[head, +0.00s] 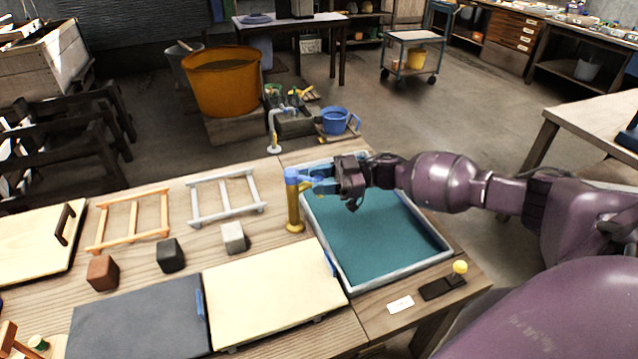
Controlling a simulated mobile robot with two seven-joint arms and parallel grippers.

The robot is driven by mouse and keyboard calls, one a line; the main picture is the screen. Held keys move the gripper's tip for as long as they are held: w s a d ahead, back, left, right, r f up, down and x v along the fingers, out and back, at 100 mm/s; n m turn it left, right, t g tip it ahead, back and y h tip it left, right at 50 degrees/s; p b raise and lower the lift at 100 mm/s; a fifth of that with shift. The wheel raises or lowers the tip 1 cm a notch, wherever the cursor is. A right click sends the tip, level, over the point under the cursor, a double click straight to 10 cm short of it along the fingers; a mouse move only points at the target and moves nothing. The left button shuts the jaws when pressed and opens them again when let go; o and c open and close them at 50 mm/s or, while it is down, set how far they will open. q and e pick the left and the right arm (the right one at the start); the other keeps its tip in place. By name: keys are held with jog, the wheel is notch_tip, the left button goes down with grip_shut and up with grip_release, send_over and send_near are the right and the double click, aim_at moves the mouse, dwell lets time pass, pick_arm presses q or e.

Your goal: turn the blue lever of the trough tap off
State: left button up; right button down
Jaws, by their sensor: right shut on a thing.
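The trough tap is a brass post (295,212) at the left edge of the trough. Its blue lever (292,176) sits on top and points right, roughly level, over the trough's far left corner. My right gripper (332,181) comes in from the right and is shut on the outer part of the blue lever, hiding its end. The trough (402,275) has a pale rim and is filled with teal water or a teal surface. No water stream from the tap can be made out. My left gripper is not in view.
Two small frames (130,221), several blocks (171,255) and pale and dark boards (275,300) lie left of the tap. A black plate with a yellow knob (459,268) sits in front right.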

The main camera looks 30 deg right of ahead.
jog(key=shift+s+a+f, duration=0.15)
jog(key=shift+a+f, duration=0.05)
jog(key=shift+a, duration=0.05)
jog(key=c, duration=1.1)
grip_release()
jog(key=o, duration=0.3)
jog(key=shift+a+r, duration=0.1)
jog(key=shift+d, duration=0.3)
